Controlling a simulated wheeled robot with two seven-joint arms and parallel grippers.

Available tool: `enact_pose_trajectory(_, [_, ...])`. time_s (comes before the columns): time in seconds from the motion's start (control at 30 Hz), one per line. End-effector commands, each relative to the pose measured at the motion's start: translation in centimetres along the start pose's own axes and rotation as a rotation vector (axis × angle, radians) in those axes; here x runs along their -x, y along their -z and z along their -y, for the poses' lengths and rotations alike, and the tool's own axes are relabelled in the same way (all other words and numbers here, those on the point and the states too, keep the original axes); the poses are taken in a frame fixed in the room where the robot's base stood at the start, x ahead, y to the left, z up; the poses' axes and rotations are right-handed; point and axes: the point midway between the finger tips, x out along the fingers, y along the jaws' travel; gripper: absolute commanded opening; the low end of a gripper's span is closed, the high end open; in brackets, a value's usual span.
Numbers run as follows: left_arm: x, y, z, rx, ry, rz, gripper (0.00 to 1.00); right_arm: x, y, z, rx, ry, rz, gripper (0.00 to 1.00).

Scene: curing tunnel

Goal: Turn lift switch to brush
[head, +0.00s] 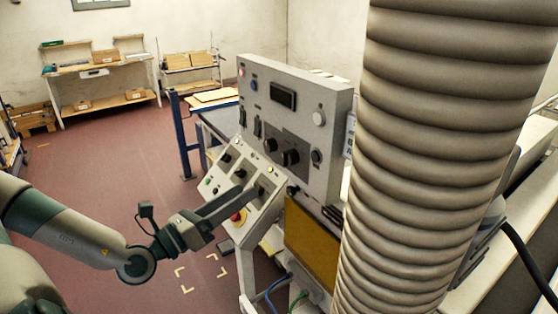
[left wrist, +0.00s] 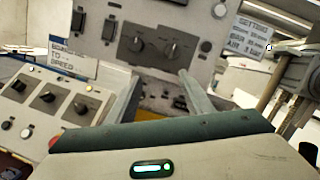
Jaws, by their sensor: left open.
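A grey control console has a sloped lower panel (head: 222,184) with several black rotary switches. One switch (head: 240,173) sits mid-panel, and another (head: 227,158) is farther up and left. In the left wrist view the sloped panel shows a row of switches, the nearest being a black knob (left wrist: 81,107). I cannot read which one is labelled lift. My left gripper (head: 256,191) reaches over the right end of the sloped panel. It is open, its two fingers (left wrist: 160,92) spread in front of the panel. Whether a knob lies between the fingertips is unclear. My right gripper is not in view.
The upright panel (head: 318,105) rises just behind the fingertips, with two large black knobs (left wrist: 170,46). A red emergency button (head: 238,216) sits low on the sloped panel. A thick ribbed hose (head: 430,150) blocks the right side. Floor at left is mostly free.

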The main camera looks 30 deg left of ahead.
Motion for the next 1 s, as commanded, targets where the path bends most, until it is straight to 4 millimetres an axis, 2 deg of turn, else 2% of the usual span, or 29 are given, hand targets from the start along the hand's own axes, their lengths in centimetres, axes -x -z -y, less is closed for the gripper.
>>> enact_pose_trajectory(0.03, [0.4, -1.3, 0.2, -0.092, 0.032, -0.023, 0.47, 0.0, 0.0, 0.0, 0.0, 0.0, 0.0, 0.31])
enact_pose_trajectory(0.2, [2.2, -4.1, 0.8, -0.353, 0.119, -0.1, 0.47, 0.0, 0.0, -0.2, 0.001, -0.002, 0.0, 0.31])
enact_pose_trajectory(0.4, [4.2, -6.0, 0.9, -0.554, 0.171, -0.169, 0.47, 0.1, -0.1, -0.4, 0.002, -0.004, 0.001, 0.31])
enact_pose_trajectory(0.6, [5.0, -6.6, 0.9, -0.621, 0.186, -0.194, 0.47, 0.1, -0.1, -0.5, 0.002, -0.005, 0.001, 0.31])
enact_pose_trajectory(1.0, [4.8, -6.6, 0.9, -0.62, 0.186, -0.195, 0.47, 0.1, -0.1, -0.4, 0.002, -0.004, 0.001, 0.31])
